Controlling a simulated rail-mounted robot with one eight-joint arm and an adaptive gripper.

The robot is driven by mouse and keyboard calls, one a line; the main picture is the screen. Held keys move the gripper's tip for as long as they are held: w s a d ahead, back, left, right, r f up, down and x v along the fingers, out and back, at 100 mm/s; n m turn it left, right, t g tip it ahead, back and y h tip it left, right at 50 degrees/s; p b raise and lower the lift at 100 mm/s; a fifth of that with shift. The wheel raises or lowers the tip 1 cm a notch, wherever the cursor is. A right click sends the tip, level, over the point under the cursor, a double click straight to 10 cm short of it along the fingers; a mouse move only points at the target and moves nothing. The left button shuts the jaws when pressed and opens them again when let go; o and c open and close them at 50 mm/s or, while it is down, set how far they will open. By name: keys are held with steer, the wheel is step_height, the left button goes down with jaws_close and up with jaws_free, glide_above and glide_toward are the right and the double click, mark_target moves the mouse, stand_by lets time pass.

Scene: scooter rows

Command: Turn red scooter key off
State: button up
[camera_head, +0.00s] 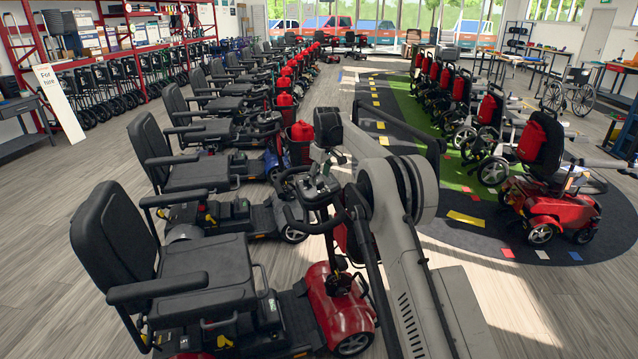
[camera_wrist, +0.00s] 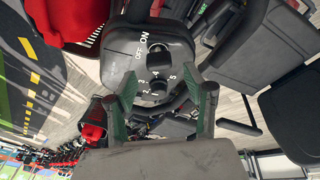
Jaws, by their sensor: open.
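The red scooter (camera_head: 337,303) stands in front in the head view, its black seat to the left and its tiller rising beside my arm. Its dark control panel (camera_wrist: 174,38) fills the upper middle of the wrist view, with white OFF and ON marks. A small dark key or knob (camera_wrist: 157,49) sits beside these marks; its exact turn is unclear. Below it is a dial (camera_wrist: 158,77) with numbers around it. My gripper (camera_wrist: 162,80) is open, its dark green fingers on either side of the lower panel. Nothing is held. Contact with the panel cannot be told.
Black handlebar parts surround the panel. A row of scooters (camera_head: 205,160) runs back on the left. Open floor (camera_head: 500,310) lies right of my arm.

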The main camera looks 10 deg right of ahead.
steer(key=v, duration=0.8)
steer(key=shift+r, duration=0.1)
steer(key=s+r+m+t, duration=0.1)
steer(key=s+r+m, duration=0.1)
steer(key=s+r, duration=1.1)
steer(key=s+r+m+t, duration=0.15)
steer(key=s+r, duration=0.25)
steer(key=s, duration=1.4)
steer(key=s+f+m, duration=0.1)
steer(key=s+f, duration=0.3)
steer(key=s, duration=0.6)
steer(key=s+f+m+t, duration=0.1)
steer(key=s+f, duration=0.4)
steer(key=s, duration=0.5)
steer(key=s+f+m, duration=0.2)
steer(key=s+f, duration=0.2)
steer(key=s, duration=0.7)
steer(key=shift+f+t, duration=0.2)
steer(key=shift+t, duration=0.15)
